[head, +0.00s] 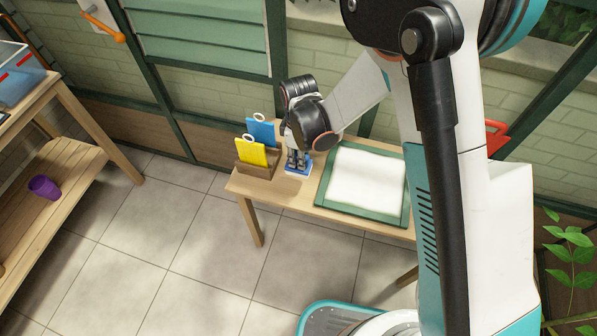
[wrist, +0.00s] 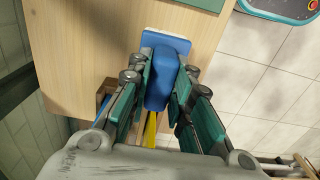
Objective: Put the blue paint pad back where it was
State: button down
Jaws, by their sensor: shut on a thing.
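The blue paint pad (wrist: 164,82) has a rounded blue handle and a flat blue base with a pale edge. My gripper (wrist: 162,72) is shut on its handle, one finger on each side. In the head view, the pad's base (head: 298,170) shows below my gripper (head: 297,158), at the wooden table (head: 285,195), between a small wooden holder (head: 243,168) and a green-framed board. I cannot tell whether the base touches the tabletop. The fingers hide part of the handle.
The holder contains a yellow card (head: 251,154) and a blue card (head: 262,133), both with white rings. The green-framed board (head: 408,175) with a white sheet (head: 366,178) lies to the right. A wooden shelf (head: 45,170) with a purple cup (head: 44,187) stands left. Tiled floor between is clear.

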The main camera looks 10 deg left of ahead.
jog(key=shift+f+b, duration=1)
jog(key=shift+f, duration=2.05)
jog(key=shift+f, duration=0.1)
jog(key=c, duration=1.4)
grip_release()
jog(key=shift+c, duration=0.2)
notch_tip(320, 180, up, 12)
jog(key=p, duration=0.4)
